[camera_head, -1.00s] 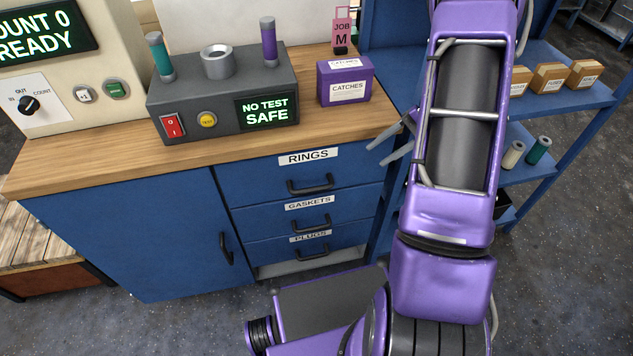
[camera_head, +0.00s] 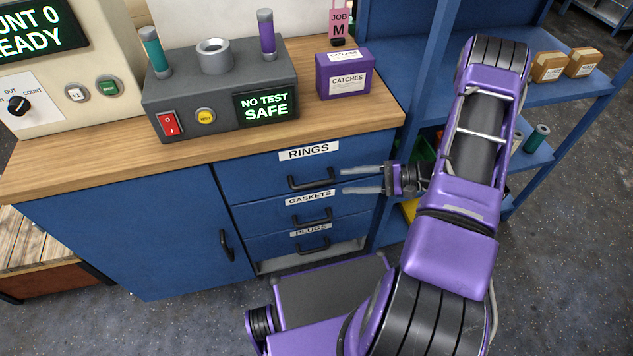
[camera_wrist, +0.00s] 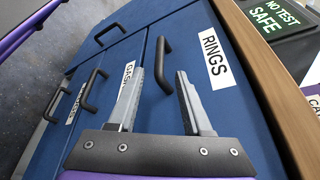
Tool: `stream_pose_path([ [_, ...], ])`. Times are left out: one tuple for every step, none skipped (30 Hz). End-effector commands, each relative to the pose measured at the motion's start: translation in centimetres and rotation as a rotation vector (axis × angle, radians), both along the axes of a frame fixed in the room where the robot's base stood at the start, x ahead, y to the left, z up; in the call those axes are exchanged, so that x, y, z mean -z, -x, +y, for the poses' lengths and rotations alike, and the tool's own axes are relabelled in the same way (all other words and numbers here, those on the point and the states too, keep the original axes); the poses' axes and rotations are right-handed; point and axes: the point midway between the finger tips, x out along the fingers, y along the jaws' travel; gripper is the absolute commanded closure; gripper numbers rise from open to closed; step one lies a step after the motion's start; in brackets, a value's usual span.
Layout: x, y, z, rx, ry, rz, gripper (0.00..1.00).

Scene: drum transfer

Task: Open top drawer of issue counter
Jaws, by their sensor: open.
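The blue issue counter has a wooden top (camera_head: 340,136) and a column of drawers on its right side. The top drawer (camera_head: 262,181), labelled RINGS, is shut and has a black bar handle (camera_head: 311,181). My gripper (camera_head: 349,181) is open and empty, to the right of that handle, with its fingers pointing left toward it. In the wrist view the top drawer's handle (camera_wrist: 162,62) stands beyond the fingertips of my gripper (camera_wrist: 158,76), closer to the left finger. The handle appears apart from both fingers.
GASKETS (camera_head: 310,197) and PLUGS (camera_head: 310,230) drawers are below, both shut. A cupboard door (camera_head: 140,235) is to the left. On top stand a grey test box (camera_head: 220,100) and a purple CATCHES box (camera_head: 344,78). A blue shelf unit (camera_head: 560,95) stands at the right.

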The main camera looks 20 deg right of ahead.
Motion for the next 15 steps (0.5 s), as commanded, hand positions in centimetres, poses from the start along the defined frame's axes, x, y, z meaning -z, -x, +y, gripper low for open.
stream_pose_path([
  [0.2, -0.2, 1.3, -0.005, -0.001, 0.004, 0.5],
  [0.4, -0.5, 1.8, -0.004, -0.001, 0.003, 0.5],
  [0.6, -0.8, 2.7, -0.005, -0.001, 0.002, 0.5],
  [0.7, -1.0, 3.2, -0.005, 0.0, 0.002, 0.5],
  [0.8, -1.2, 3.9, -0.005, 0.0, 0.003, 0.5],
  [1.0, -1.5, 4.6, -0.004, -0.001, 0.003, 0.5],
  [1.1, -1.6, 5.1, -0.004, -0.001, 0.002, 0.5],
  [1.2, -1.8, 5.6, -0.005, 0.0, 0.002, 0.5],
  [1.4, -2.0, 6.2, -0.004, 0.0, 0.002, 0.5],
  [1.5, -2.2, 6.6, -0.003, 0.001, 0.002, 0.5],
  [1.6, -2.3, 7.0, -0.005, 0.001, 0.002, 0.5],
  [1.7, -2.5, 7.4, -0.003, 0.001, 0.002, 0.5],
  [1.8, -2.6, 7.7, -0.002, 0.001, 0.002, 0.5],
  [1.9, -2.7, 8.0, -0.002, 0.001, 0.002, 0.5],
  [1.9, -2.8, 8.3, -0.002, 0.001, 0.002, 0.5],
])
